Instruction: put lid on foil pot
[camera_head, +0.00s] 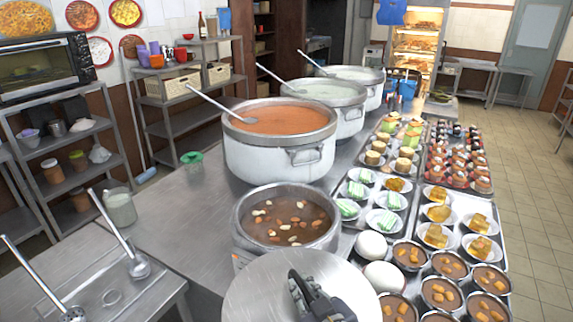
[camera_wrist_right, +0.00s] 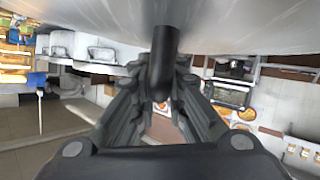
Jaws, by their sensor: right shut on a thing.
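The round grey metal lid (camera_head: 255,290) is at the bottom middle of the head view, in front of the foil pot. The silver foil pot (camera_head: 242,235) is open, with brown soup and nut-like pieces inside. The lid overlaps the pot's near side in the picture, so the gap between them is hidden. My left gripper is not in view.
A large white pot (camera_head: 265,155) of orange soup with a ladle stands just behind, with two more pots beyond. Trays of small dishes and several bowls (camera_head: 440,292) crowd the right. White eggs-like balls (camera_head: 371,244) sit close by. The counter left (camera_head: 170,215) is mostly clear.

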